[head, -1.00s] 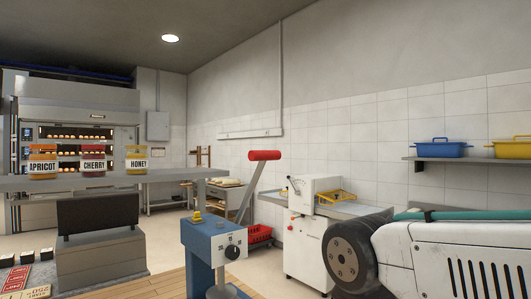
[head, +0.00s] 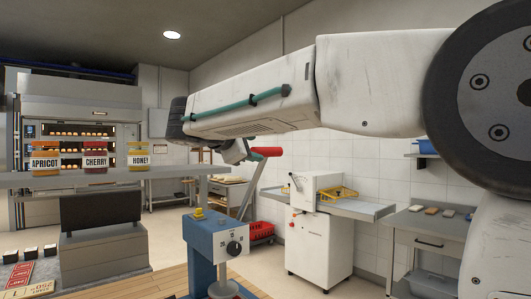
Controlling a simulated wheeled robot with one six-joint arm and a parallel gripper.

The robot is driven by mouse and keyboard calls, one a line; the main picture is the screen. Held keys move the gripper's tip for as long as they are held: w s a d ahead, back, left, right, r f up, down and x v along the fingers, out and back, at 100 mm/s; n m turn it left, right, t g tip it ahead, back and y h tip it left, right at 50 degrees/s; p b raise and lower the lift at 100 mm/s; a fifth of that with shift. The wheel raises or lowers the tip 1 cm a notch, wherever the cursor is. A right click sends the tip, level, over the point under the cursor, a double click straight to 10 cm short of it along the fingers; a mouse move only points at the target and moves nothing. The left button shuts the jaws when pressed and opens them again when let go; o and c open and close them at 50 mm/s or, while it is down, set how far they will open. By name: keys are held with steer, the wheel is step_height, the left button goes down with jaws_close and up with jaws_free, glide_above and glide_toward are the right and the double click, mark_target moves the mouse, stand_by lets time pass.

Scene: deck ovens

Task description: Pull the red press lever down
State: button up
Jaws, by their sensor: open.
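The press lever has a red grip (head: 268,152) on a grey metal rod. The rod rises, leaning right, from behind the blue press (head: 205,245), and the grip is at the top. My gripper (head: 242,152) hangs below the end of my arm at the left end of the red grip. It is small in view and partly hidden by my arm. It looks open, with its fingers close to the grip. I cannot tell whether they touch it or are around it.
A shelf (head: 100,179) with apricot (head: 45,160), cherry (head: 95,158) and honey (head: 138,158) jars stands left of the lever. A white machine (head: 320,235) stands behind to the right. A red crate (head: 262,231) is on the floor behind.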

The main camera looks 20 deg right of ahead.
mark_target(264, 152)
steer(key=shift+w+a+f, duration=0.1)
steer(key=shift+w+a, duration=0.2)
steer(key=shift+w, duration=0.25)
steer(key=x, duration=0.7)
steer(key=shift+d, duration=0.25)
jaws_close()
steer(key=shift+s, duration=0.1)
